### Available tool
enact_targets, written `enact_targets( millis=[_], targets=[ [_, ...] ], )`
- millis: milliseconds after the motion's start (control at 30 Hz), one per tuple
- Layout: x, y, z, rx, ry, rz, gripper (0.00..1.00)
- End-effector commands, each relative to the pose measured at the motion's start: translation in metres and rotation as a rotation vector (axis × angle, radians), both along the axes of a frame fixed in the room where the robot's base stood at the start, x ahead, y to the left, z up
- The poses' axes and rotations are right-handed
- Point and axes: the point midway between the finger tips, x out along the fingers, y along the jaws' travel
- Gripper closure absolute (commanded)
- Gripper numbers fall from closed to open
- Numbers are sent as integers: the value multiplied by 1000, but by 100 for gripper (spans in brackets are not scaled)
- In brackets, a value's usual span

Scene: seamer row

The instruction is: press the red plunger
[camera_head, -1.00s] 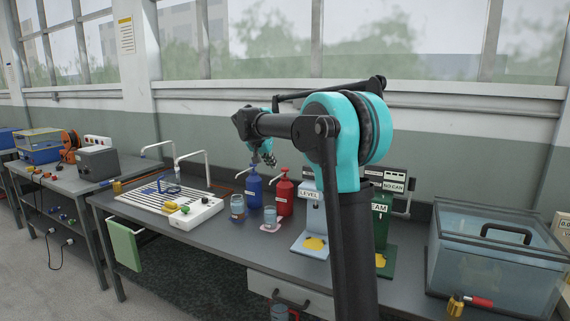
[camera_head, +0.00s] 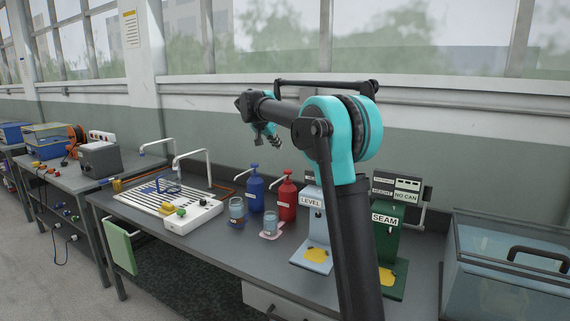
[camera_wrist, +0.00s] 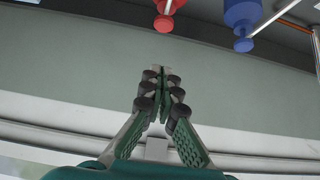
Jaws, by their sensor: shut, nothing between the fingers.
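My gripper (camera_head: 277,142) is shut and empty, in the air above and slightly left of the red bottle's top. In the wrist view my gripper (camera_wrist: 160,75) points toward the wall, and its closed fingertips are apart from both bottles. The red bottle's top (camera_wrist: 163,22) shows at the upper edge there, with the blue bottle's top (camera_wrist: 242,40) to its right.
Glass jars (camera_head: 237,210) stand in front of the bottles. A white panel (camera_head: 165,200) with taps is at left. The LEVEL stand (camera_head: 313,230) and green SEAM stand (camera_head: 388,240) are at right, partly behind my arm. A clear tank (camera_head: 500,270) stands far right.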

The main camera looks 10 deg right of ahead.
Motion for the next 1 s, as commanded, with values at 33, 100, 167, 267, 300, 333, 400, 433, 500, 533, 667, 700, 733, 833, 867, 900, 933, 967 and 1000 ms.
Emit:
enact_targets(
  millis=[33, 100, 167, 267, 300, 333, 400, 433, 500, 533, 667, 700, 733, 833, 867, 900, 933, 967, 1000],
  targets=[
    [1, -1, -2, 1, 0, -1, 100],
    [5, -3, -6, 1, 0, -1, 100],
    [9, -7, -11, 1, 0, -2, 100],
    [19, -14, -23, -1, 0, -2, 100],
    [23, -17, -28, -1, 0, -2, 100],
    [26, -20, -33, -1, 0, -2, 100],
    [34, -26, -42, 0, 0, -3, 100],
    [38, -28, -47, 0, 0, -3, 100],
    [46, -34, -56, 0, 0, -1, 100],
    [49, -36, -61, 0, 0, -1, 100],
    [58, -42, -79, 1, 0, -1, 100],
    [57, -42, -85, 1, 0, -1, 100],
    [57, -42, -89, 0, 0, 0, 100],
    [57, -42, -100, 0, 0, 0, 100],
    [57, -42, -103, 0, 0, 0, 100],
    [57, -42, -105, 0, 0, 0, 100],
    [57, -42, -107, 0, 0, 0, 100],
    [57, -42, -108, 0, 0, 0, 100],
    [57, -42, -109, 0, 0, 0, 100]
  ],
)
